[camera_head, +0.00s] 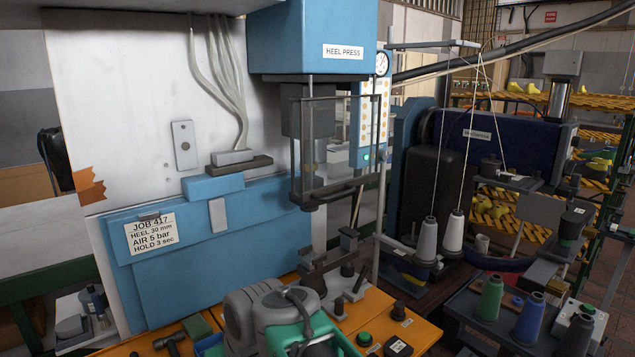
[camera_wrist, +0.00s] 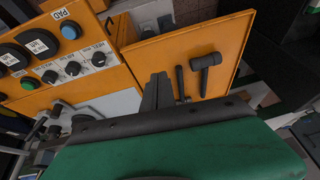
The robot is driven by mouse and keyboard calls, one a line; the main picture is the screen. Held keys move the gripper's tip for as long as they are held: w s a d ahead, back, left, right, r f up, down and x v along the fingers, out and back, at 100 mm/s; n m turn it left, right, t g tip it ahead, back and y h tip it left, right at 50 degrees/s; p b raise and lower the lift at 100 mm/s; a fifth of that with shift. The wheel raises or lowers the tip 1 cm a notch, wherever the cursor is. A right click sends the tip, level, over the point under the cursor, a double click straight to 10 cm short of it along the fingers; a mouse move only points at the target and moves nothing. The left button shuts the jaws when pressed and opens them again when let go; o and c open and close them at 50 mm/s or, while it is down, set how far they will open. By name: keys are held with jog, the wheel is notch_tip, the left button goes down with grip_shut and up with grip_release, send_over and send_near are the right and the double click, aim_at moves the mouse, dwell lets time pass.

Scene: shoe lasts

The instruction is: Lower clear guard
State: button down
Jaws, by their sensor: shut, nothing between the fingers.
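The clear guard (camera_head: 341,150) is a see-through panel in a thin dark frame. It hangs in front of the ram of the blue heel press (camera_head: 310,35) in the head view. Its lower edge is well above the dark fixture (camera_head: 333,268) on the orange bench, with a gap between. My grey and green arm is low in the head view, below the guard; I cannot make out the fingertips there. In the wrist view my gripper (camera_wrist: 158,92) is shut and empty, apart from the guard, with an orange panel behind it. The guard is not in the wrist view.
In the wrist view a control panel (camera_wrist: 62,55) with knobs and buttons and a hammer (camera_wrist: 205,70) lie beyond the gripper. In the head view, thread cones (camera_head: 455,232) and a blue machine (camera_head: 500,145) stand right of the press. A thin upright post (camera_head: 381,200) stands beside the guard.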

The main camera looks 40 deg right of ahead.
jog(key=w+d+r+t+p, duration=0.25)
jog(key=w+d+r, duration=0.25)
jog(key=d+r, duration=0.65)
jog(key=w+d+r+t+p, duration=0.2)
jog(key=w+d+r+p, duration=0.2)
jog(key=d+r, duration=0.7)
jog(key=s+d+r+t+p, duration=0.1)
jog(key=s+d+r+p, duration=0.1)
jog(key=s+d+r, duration=0.4)
jog(key=s+d+r+t+p, duration=0.1)
jog(key=s+d+r+p, duration=0.15)
jog(key=r, duration=0.55)
jog(key=w+f+b, duration=0.1)
jog(key=w+f, duration=0.8)
jog(key=f, duration=0.1)
jog(key=shift+w+h+b, duration=0.15)
jog(key=shift+h+b, duration=0.15)
jog(key=shift+b, duration=0.05)
